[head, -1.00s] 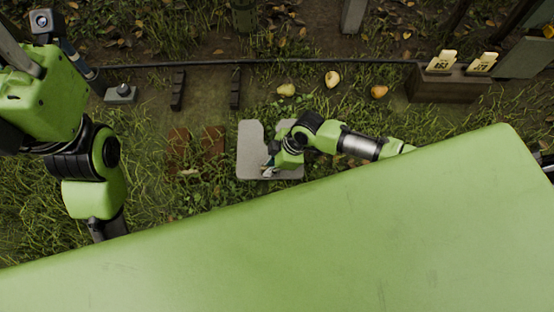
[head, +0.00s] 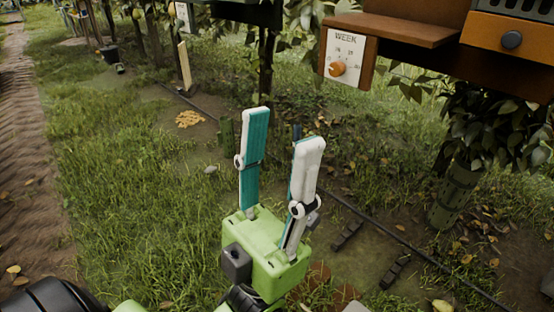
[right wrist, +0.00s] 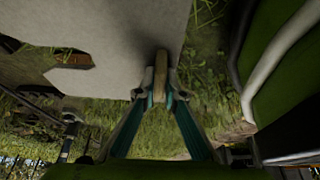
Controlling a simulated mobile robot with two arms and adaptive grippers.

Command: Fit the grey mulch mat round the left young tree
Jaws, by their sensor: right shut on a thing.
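My left gripper (head: 284,128) stands upright in the head view, its two teal-lined fingers apart with nothing between them. In the right wrist view my right gripper (right wrist: 160,88) is shut on a tan tab (right wrist: 160,60) at the edge of the grey mulch mat (right wrist: 105,35). The mat has a notch at its left; its far part is cut off. A grey corner, likely the mat (head: 356,307), shows at the head view's bottom edge. A leafy young tree in a green guard (head: 455,195) stands at right. A shorter green upright (head: 227,132) is partly behind my left gripper; I cannot tell whether it is a tree guard.
A black pipe (head: 400,238) crosses the ground diagonally, with two dark bars (head: 347,234) beside it. A wooden shelf with a WEEK dial (head: 345,62) overhangs at upper right. A yellow pile (head: 189,118) lies farther off. Open grass (head: 120,190) is at left.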

